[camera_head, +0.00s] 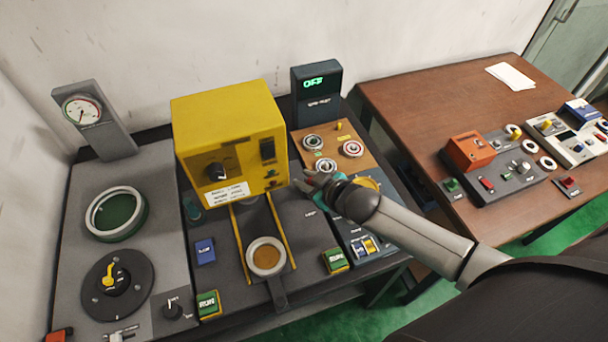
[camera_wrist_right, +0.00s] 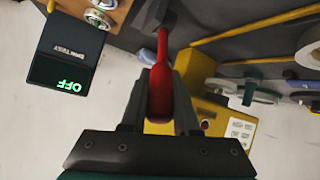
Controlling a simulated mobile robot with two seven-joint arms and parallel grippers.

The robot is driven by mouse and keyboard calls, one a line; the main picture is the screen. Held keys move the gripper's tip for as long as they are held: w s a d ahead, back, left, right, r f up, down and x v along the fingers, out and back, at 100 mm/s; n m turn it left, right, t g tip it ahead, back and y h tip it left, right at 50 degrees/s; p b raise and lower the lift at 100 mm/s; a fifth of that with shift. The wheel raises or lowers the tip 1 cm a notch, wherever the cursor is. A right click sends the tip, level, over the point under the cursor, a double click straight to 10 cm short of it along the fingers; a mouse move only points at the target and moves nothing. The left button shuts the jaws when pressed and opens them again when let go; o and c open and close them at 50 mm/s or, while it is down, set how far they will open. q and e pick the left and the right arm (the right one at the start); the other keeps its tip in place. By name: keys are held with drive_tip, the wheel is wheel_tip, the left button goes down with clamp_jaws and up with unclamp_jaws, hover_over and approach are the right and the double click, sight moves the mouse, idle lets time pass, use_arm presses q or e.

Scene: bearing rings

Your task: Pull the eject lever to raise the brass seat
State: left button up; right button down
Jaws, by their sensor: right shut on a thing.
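My right gripper (camera_head: 310,181) is beside the lower right of the yellow press housing (camera_head: 229,135). In the right wrist view its fingers (camera_wrist_right: 160,97) are shut on the red handle of a lever (camera_wrist_right: 162,62). The lever's dark mount shows just beyond the handle. In the head view the lever is mostly hidden by the gripper. A round tan, brass-coloured seat (camera_head: 266,254) with a pale rim lies between two yellow rails in front of the press. A second brass-coloured disc (camera_head: 370,184) is partly hidden behind my right wrist. My left gripper is out of view.
A dark OFF display (camera_head: 317,90) stands behind a wooden board (camera_head: 331,150) with several rings. Green buttons (camera_head: 335,261) flank the rails. On the left are a green dish (camera_head: 116,214) and a dial gauge (camera_head: 82,110). A brown table (camera_head: 440,95) stands at right.

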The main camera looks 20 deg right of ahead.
drive_tip(key=shift+s+f+t+b, duration=0.2)
drive_tip(key=shift+s+t+b, duration=0.35)
drive_tip(key=shift+t, duration=0.25)
drive_tip(key=c, duration=0.7)
unclamp_jaws()
drive_tip(key=shift+o, duration=0.2)
drive_tip(key=p+v, duration=0.2)
drive_tip(key=v, duration=1.3)
drive_tip(key=shift+s, duration=0.1)
